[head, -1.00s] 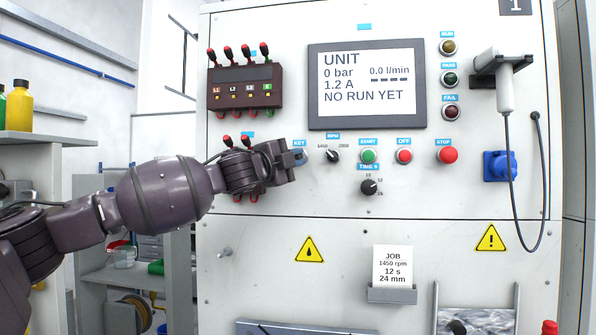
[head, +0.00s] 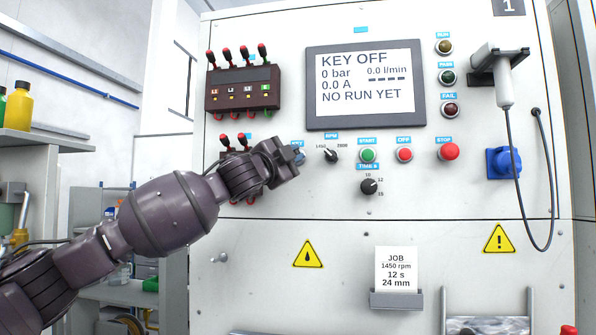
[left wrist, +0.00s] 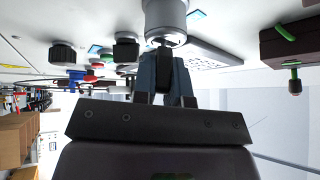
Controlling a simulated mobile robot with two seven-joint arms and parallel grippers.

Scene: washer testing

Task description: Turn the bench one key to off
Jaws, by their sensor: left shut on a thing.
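Bench one's panel (head: 260,25) carries the number 1 at its top right. The key switch sits under the KEY label, mostly hidden behind my left gripper (head: 298,154) in the head view. In the left wrist view its silver lock barrel (left wrist: 166,18) shows, with the dark key (left wrist: 162,55) between my left fingers (left wrist: 166,78). My left gripper is shut on the key. The screen (head: 366,85) reads KEY OFF, 0 bar, 0.0 A, 0.0 l/min, NO RUN YET. My right gripper is not in view.
Right of the key are the RPM knob (head: 331,155), green START button (head: 368,155), OFF button (head: 404,154) and red STOP button (head: 448,152). A timer knob (head: 369,186) sits below START. Dark terminal block (head: 242,90) with red plugs is above my gripper.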

